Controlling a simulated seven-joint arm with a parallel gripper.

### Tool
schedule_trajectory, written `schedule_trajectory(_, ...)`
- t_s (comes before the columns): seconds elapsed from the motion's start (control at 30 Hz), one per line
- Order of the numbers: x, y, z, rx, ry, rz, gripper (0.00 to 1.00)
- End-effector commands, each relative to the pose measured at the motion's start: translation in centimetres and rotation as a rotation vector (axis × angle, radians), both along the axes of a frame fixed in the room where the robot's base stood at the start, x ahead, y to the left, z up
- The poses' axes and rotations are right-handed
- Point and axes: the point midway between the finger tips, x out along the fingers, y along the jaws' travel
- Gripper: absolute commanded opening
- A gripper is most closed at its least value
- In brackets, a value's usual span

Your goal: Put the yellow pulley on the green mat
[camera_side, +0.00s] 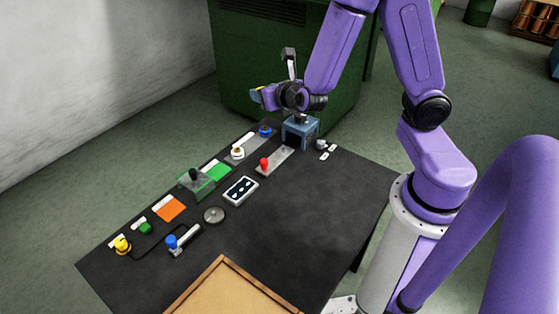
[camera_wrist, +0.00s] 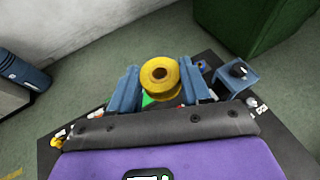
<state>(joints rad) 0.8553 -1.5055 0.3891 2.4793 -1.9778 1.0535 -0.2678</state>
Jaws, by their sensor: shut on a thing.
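A yellow pulley (camera_wrist: 158,72) with a dark centre hole is held between the blue fingers of my gripper (camera_wrist: 159,84) in the wrist view. The gripper is shut on the pulley, which is clear of the table. The green mat (camera_side: 217,171) lies flat at the table's left edge, below and to the left of the gripper. In the wrist view, a small green patch shows beneath the pulley, mostly hidden.
A blue stand (camera_side: 300,130) is at the far end. A wooden tray (camera_side: 222,262) is at the front.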

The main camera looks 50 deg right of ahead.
Motion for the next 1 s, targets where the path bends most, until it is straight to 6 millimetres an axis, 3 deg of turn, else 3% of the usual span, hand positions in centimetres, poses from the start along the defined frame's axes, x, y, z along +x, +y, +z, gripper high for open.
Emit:
schedule_trajectory(0.03,0.1,0.7,1.2,0.006,-0.008,0.016,0.17)
schedule_trajectory(0.2,-0.1,2.3,3.7,0.003,-0.005,0.066,0.17)
schedule_trajectory(0.47,-0.1,3.4,4.4,-0.004,0.002,0.098,0.17)
schedule_trajectory(0.67,0.4,5.2,1.5,-0.01,0.007,0.111,0.17)
schedule_trajectory(1.0,0.4,9.0,-6.0,-0.011,0.007,0.165,0.17)
